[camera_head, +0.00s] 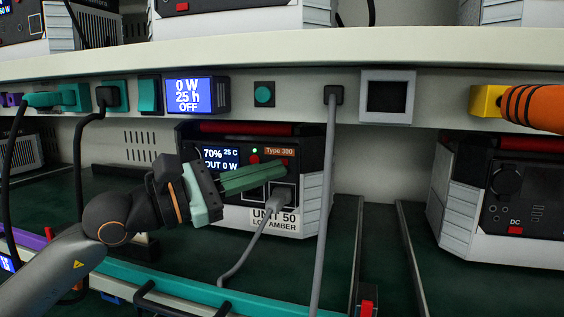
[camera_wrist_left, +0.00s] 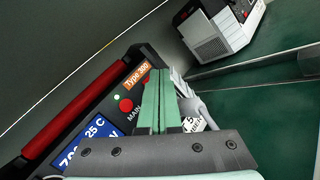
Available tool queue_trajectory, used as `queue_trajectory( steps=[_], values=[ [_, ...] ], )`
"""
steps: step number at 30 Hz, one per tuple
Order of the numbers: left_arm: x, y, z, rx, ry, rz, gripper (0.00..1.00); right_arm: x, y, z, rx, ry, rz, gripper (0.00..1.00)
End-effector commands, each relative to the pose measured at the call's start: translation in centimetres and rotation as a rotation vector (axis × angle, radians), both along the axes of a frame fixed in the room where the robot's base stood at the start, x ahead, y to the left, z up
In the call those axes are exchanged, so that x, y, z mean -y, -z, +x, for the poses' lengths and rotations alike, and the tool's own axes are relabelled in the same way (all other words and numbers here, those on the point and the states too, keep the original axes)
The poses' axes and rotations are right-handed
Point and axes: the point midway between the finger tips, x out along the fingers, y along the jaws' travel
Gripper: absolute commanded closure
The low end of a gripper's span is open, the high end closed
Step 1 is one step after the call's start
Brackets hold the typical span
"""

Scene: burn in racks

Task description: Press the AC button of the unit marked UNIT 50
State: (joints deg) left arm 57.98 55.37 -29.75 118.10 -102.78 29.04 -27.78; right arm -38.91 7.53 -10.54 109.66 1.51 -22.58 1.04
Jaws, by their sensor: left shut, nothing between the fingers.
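The unit marked UNIT 50 (camera_head: 273,218) stands on the shelf in the head view, with a lit display (camera_head: 219,158), an orange "Type 300" label and a grey plug in its front. My left gripper (camera_head: 283,169) is shut and empty, its green fingers in front of the unit's panel, tips near the upper right of its face. In the left wrist view the shut fingers (camera_wrist_left: 158,75) lie beside the orange label (camera_wrist_left: 137,75) and a red MAIN button (camera_wrist_left: 126,105). The AC button cannot be made out; the fingers cover part of the panel. Contact cannot be told.
A grey cable (camera_head: 329,200) hangs just right of the unit. Another unit with a DC label (camera_head: 508,205) stands farther right.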

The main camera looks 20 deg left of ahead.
Motion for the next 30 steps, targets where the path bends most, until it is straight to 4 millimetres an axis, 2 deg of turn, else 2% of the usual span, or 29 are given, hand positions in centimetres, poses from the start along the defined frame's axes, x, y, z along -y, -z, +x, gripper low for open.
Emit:
queue_trajectory(
  steps=[14, 30],
  values=[
    [0.00, -0.01, 0.01, 0.000, 0.000, 0.000, 1.00, 0.00, -0.02, 0.04, 0.001, 0.000, 0.000, 0.32],
    [0.03, 0.01, 0.92, -0.001, 0.000, -0.001, 1.00, 0.00, 0.04, 0.04, 0.001, 0.000, 0.000, 0.32]
  ],
)
